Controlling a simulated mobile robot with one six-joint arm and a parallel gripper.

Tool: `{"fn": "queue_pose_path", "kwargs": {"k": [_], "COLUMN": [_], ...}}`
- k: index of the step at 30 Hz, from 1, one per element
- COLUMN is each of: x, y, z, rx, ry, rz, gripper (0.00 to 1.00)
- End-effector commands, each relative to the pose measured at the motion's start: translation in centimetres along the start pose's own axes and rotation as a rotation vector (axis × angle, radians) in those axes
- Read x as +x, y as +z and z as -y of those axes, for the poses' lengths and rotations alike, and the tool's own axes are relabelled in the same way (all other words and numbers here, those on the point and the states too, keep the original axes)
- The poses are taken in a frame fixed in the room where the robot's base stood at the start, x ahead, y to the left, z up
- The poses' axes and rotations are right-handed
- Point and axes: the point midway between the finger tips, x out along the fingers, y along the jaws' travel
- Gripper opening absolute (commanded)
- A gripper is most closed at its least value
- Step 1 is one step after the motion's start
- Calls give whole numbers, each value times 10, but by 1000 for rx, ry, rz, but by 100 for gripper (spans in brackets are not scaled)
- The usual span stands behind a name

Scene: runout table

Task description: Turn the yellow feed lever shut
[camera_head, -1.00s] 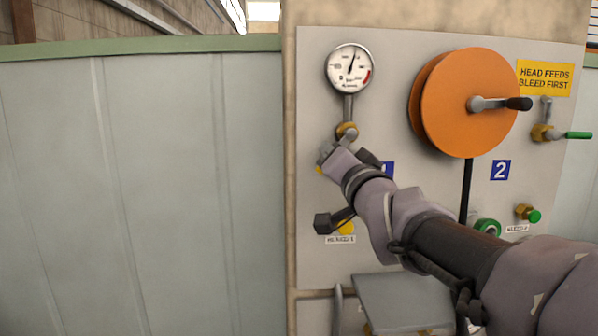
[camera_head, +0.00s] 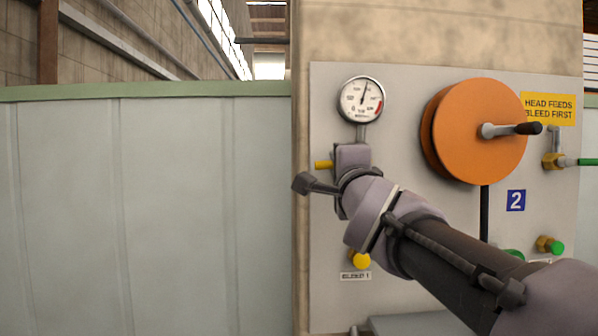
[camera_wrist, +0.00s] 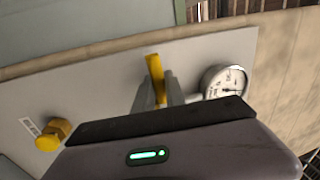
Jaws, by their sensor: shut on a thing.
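The yellow feed lever (camera_head: 323,165) sticks out to the left, about level, below the pressure gauge (camera_head: 362,100) in the head view. My gripper (camera_wrist: 157,88) is shut on the lever, which stands between the two grey fingers in the wrist view (camera_wrist: 155,68). In the head view my wrist covers the valve body and most of the lever, and the fingertips are hidden. The gauge needle points up, slightly right of vertical.
A yellow bleed knob (camera_head: 360,260) labelled BLEED 1 sits below my wrist; it also shows in the wrist view (camera_wrist: 50,136). An orange reel (camera_head: 480,132) with a crank stands close to the right. A green-handled valve (camera_head: 578,162) is at far right. A pale partition (camera_head: 150,210) fills the left.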

Motion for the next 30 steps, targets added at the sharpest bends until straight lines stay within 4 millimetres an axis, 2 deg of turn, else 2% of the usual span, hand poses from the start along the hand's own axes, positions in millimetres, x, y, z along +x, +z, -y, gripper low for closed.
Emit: {"fn": "queue_pose_path", "kwargs": {"k": [9, 22, 23, 26, 30], "x": [1, 1, 1, 1, 1], "y": [-1, -1, -1, -1, -1], "z": [5, 6, 6, 6, 5], "rx": [72, 79, 79, 79, 79], "ry": [-3, -4, -4, -4, -3], "rz": [-15, -17, -17, -17, -17], "gripper": [0, 0, 17, 37, 37]}}
